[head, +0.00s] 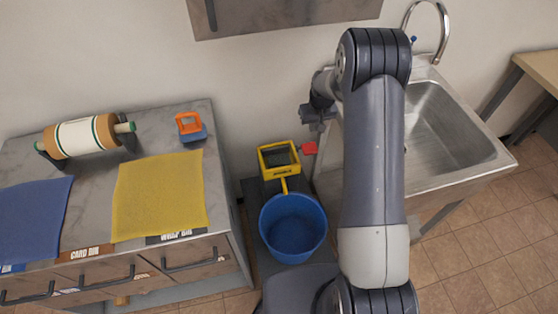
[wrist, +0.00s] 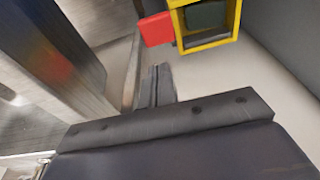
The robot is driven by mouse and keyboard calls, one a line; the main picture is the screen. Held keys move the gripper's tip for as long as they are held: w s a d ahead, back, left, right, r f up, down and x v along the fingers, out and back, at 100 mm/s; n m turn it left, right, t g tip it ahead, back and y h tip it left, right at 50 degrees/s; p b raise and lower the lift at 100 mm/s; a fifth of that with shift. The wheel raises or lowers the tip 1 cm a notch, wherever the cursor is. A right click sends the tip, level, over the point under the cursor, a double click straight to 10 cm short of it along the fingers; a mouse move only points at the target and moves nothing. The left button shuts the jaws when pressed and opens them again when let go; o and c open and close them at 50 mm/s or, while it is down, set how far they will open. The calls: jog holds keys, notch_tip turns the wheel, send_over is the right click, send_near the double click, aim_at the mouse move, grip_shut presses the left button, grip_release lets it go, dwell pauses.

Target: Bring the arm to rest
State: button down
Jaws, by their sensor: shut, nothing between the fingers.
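My arm rises from the bottom of the head view and bends over in front of the sink. My gripper (wrist: 158,88) is shut and empty in the wrist view, with its two fingers together. In the head view the gripper end is partly hidden by the arm and sits left of the sink. A yellow frame-shaped box (head: 279,160) with a red tab (head: 309,148) stands close to it. The box (wrist: 209,45) and the red tab (wrist: 156,30) also show beyond the fingertips in the wrist view, apart from them.
A blue bucket (head: 293,228) stands in front of the yellow box. A metal sink (head: 445,130) is on the right. A counter (head: 105,180) on the left holds a roll (head: 84,136), a yellow cloth (head: 160,195), a blue cloth (head: 33,218) and an orange-and-blue item (head: 190,127). A cabinet hangs above.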

aim_at(310, 146)
jog(key=shift+r, duration=0.75)
notch_tip(310, 146, down, 10)
jog(key=b, duration=0.4)
jog(key=shift+f, duration=0.25)
jog(key=shift+s, duration=0.1)
